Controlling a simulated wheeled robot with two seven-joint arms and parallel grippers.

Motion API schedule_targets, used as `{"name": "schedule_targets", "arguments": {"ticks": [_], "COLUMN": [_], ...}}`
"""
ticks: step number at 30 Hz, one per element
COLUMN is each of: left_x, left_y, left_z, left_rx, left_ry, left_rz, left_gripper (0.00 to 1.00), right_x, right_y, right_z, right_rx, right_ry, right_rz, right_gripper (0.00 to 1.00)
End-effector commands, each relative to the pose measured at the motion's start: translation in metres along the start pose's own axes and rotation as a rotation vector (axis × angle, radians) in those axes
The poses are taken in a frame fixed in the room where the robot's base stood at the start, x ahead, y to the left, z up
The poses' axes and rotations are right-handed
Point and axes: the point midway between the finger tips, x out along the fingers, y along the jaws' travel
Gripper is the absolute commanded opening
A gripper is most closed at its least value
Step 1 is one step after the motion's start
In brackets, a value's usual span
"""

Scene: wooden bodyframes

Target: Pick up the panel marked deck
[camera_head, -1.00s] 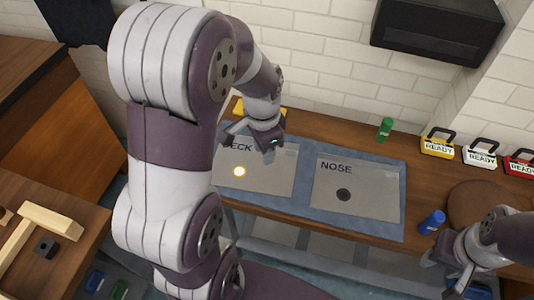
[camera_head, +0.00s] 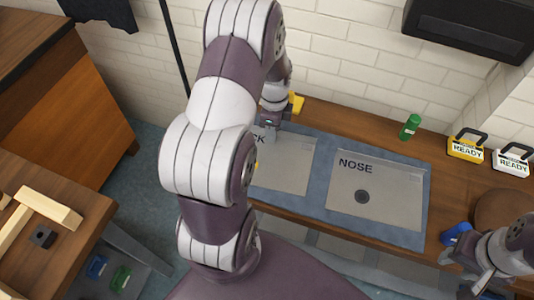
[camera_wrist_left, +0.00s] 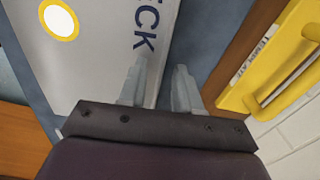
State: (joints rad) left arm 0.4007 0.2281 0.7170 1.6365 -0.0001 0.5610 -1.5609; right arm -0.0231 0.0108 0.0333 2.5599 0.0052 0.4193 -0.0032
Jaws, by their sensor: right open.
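The grey panel marked deck (camera_head: 284,168) lies on a blue mat on the bench. My left arm covers its left part, and only "CK" of its word shows in the head view. In the left wrist view the deck panel (camera_wrist_left: 90,45) shows a yellow-ringed white disc and "CK". My left gripper (camera_wrist_left: 161,70) is at the panel's edge by the lettering. Its fingers are apart, one over the panel and one over the mat; contact cannot be told. My right gripper (camera_head: 478,284) is open and empty at the lower right.
The panel marked nose (camera_head: 400,190) lies to the right on the same mat (camera_head: 330,212). A yellow template holder (camera_wrist_left: 275,65) stands close to the left gripper. A green cylinder (camera_head: 410,127), a blue cylinder (camera_head: 456,234) and READY tags (camera_head: 467,149) are further right.

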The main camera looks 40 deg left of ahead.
Motion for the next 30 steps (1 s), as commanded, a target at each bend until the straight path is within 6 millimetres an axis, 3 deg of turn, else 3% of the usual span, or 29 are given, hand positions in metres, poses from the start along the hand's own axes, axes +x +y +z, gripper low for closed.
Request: {"name": "schedule_targets", "arguments": {"ticks": [6,9,30], "left_x": [0.0008,0.0007,0.0018], "left_y": [-0.0002,-0.0002,0.0009], "left_z": [-0.0001,-0.0001,-0.0002], "left_rx": [0.0,0.0,0.0], "left_ry": [0.0,0.0,0.0], "left_rz": [-0.001,-0.001,0.003], "left_gripper": [0.3,0.0,0.0], "right_x": [0.0,0.0,0.0004], "right_y": [0.0,0.0,0.0], "right_z": [0.0,0.0,0.0001], "right_rx": [0.0,0.0,0.0], "right_ry": [0.0,0.0,0.0], "right_rz": [0.0,0.0,0.0], "right_gripper": [0.43,0.43,0.43]}}
